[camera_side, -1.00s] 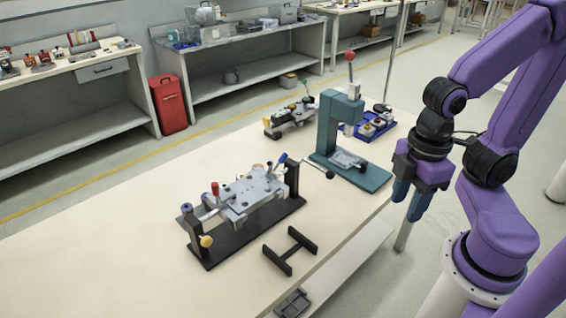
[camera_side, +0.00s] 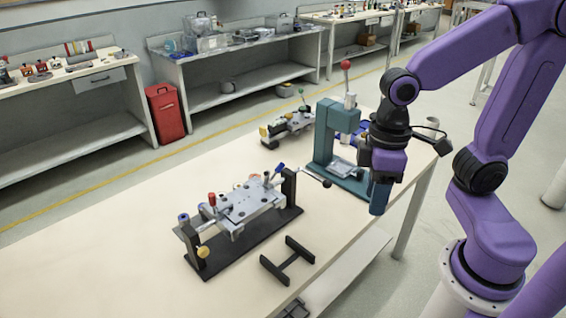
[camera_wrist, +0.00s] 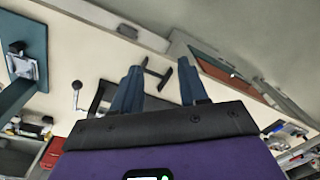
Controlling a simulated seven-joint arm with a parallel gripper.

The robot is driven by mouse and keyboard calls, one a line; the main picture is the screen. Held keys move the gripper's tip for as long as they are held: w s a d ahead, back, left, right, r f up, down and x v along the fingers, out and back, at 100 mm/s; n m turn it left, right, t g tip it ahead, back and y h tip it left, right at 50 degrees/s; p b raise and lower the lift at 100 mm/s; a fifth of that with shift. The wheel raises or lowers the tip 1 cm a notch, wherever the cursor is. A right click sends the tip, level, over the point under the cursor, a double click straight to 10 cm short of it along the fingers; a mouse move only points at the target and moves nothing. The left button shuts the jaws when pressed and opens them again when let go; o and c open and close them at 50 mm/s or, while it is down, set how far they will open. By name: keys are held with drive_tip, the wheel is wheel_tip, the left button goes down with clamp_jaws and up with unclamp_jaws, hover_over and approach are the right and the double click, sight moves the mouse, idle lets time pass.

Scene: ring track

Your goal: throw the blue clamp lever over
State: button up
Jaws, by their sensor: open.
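The blue clamp lever (camera_side: 280,168) sticks up at a tilt at the right end of the grey clamping fixture (camera_side: 250,203), beside the black end post. A second small blue part (camera_side: 183,218) shows at the fixture's left end. My gripper (camera_side: 379,205) is at the table's right side, just in front of the green press and well to the right of the lever. In the wrist view its two blue fingers (camera_wrist: 158,88) stand apart with nothing between them. The blue lever cannot be made out in the wrist view.
The green press (camera_side: 325,145) with a red-knobbed handle stands between my gripper and the back of the table. A crank handle (camera_side: 318,178) juts right from the fixture. A black H-shaped stand (camera_side: 287,261) lies in front. The table's left part is clear.

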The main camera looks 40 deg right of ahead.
drive_tip(key=w+r+m+y, duration=0.1)
drive_tip(key=w+r+m, duration=0.1)
drive_tip(key=w+m, duration=0.6)
drive_tip(key=m+t+y, duration=0.2)
drive_tip(key=m+y, duration=0.1)
drive_tip(key=m, duration=1.3)
approach(283, 162)
drive_tip(key=x, duration=0.9)
drive_tip(key=shift+a+f, duration=0.1)
drive_tip(key=shift+f, duration=0.25)
clamp_jaws()
